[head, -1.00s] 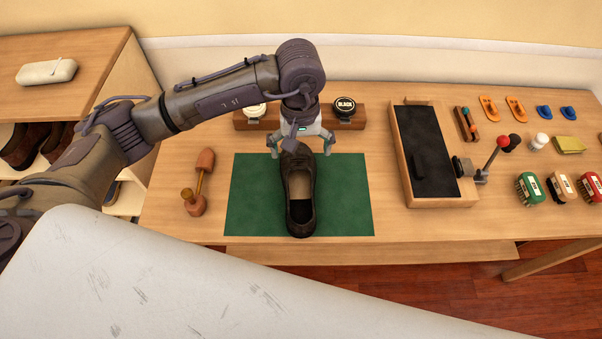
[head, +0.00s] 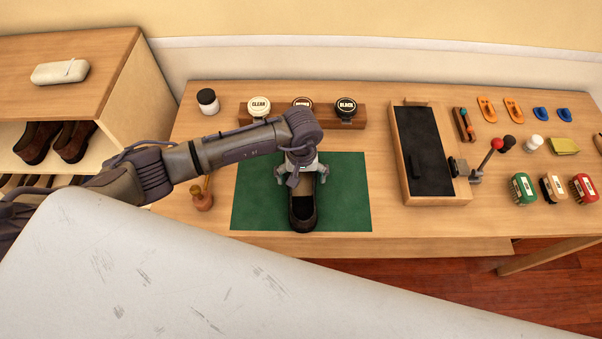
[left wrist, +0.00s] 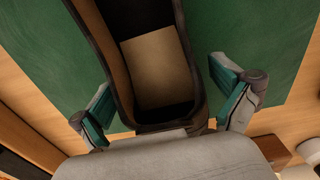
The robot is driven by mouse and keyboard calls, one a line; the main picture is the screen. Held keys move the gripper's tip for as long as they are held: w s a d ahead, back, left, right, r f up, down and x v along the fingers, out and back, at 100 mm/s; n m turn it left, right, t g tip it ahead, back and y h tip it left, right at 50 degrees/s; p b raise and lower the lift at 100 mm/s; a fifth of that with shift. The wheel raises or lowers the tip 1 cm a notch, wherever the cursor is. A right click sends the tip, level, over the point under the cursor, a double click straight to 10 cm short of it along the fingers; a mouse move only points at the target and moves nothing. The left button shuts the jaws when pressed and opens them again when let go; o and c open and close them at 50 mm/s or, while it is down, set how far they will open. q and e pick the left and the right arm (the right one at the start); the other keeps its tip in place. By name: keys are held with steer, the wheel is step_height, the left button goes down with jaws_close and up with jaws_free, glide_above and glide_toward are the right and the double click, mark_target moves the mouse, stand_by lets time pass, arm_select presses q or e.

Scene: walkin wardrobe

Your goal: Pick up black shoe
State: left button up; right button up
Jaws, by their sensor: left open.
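Gaps show between the fingers and the shoe's sides. My right gripper is not in view.
A wooden rack with polish jars (head: 346,109) stands behind the mat. A wooden tray with a black pad (head: 425,150) and a red-knobbed lever (head: 497,143) are to the right. Several brushes (head: 553,188) stand farther right. A wooden-handled tool (head: 202,199) is left of the mat.

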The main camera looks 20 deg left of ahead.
arm_select(q)
steer(key=shift+f, duration=0.2)
steer(key=shift+s, duration=0.15)
steer(key=c, duration=1.3)
